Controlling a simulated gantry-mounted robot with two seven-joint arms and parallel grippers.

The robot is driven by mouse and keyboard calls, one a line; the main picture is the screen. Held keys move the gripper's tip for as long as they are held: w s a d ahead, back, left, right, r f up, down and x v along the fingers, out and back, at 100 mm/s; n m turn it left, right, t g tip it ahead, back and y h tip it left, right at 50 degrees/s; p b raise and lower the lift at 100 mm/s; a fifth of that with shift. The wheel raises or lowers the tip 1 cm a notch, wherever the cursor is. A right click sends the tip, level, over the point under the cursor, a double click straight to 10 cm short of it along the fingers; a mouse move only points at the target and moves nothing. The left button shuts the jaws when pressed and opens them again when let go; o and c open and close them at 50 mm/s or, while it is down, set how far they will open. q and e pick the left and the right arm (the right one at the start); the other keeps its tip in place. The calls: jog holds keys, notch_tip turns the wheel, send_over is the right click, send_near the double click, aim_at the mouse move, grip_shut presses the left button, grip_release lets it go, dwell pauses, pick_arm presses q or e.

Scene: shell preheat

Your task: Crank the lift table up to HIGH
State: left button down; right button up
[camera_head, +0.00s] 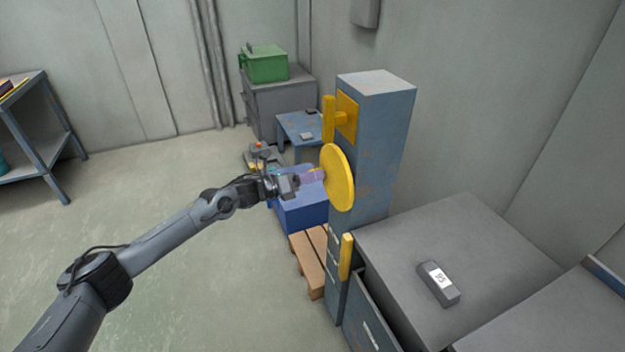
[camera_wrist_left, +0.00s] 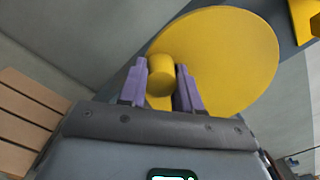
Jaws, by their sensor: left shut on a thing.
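A yellow crank disc (camera_head: 339,178) is mounted on the side of a worn blue column (camera_head: 378,150). The disc also fills the upper middle of the left wrist view (camera_wrist_left: 228,55). A short yellow knob (camera_wrist_left: 160,76) sticks out from the disc near its edge. My left gripper (camera_head: 312,175) is at the disc's left side in the head view. Its purple fingers are shut on the knob, one on each side. Which surface is the lift table, and its height, I cannot tell. My right gripper is not in view.
Yellow handles stand above (camera_head: 328,119) and below (camera_head: 346,257) the disc. A grey cabinet top (camera_head: 490,240) with a small labelled block (camera_head: 438,284) is at right. The left floor is clear.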

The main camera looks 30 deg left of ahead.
pick_arm(q)
jog(key=shift+r, duration=0.3)
jog(key=c, duration=0.8)
grip_release()
jog(key=shift+f, duration=0.1)
jog(key=shift+a, duration=0.1)
jog(key=p+v, duration=0.4)
jog(key=v, duration=0.6)
jog(key=shift+s+a, duration=0.3)
